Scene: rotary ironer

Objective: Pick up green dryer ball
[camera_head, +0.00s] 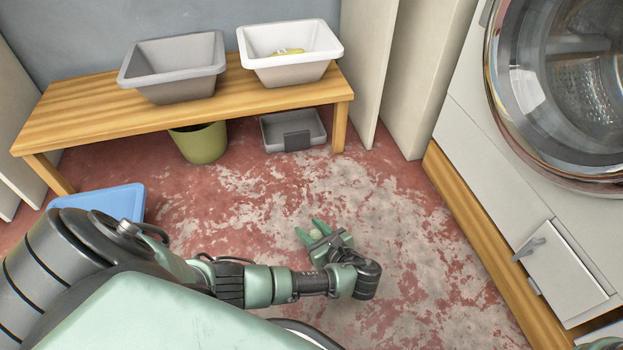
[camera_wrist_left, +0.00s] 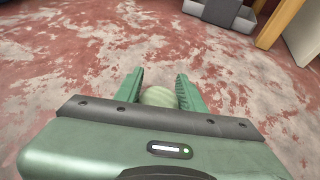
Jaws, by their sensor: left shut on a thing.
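The green dryer ball (camera_wrist_left: 159,97) is between the two green fingers of my left gripper (camera_wrist_left: 158,88) in the left wrist view. The gripper is shut on it, with one finger on each side. In the head view my left gripper (camera_head: 310,232) is over the worn red floor, right of centre, and the pale green ball (camera_head: 315,234) shows between its fingers. The lower part of the ball is hidden by the gripper body in the wrist view. I cannot tell how far the ball is from the floor. My right gripper is not in view.
A wooden bench (camera_head: 85,117) carries a grey basin (camera_head: 175,92) and a white basin (camera_head: 290,72) with something yellow inside. Below stand an olive bin (camera_head: 203,143) and a grey tray (camera_head: 266,132). A blue container (camera_head: 120,203) is left; a front-loading machine (camera_head: 470,110) is right. The middle floor is clear.

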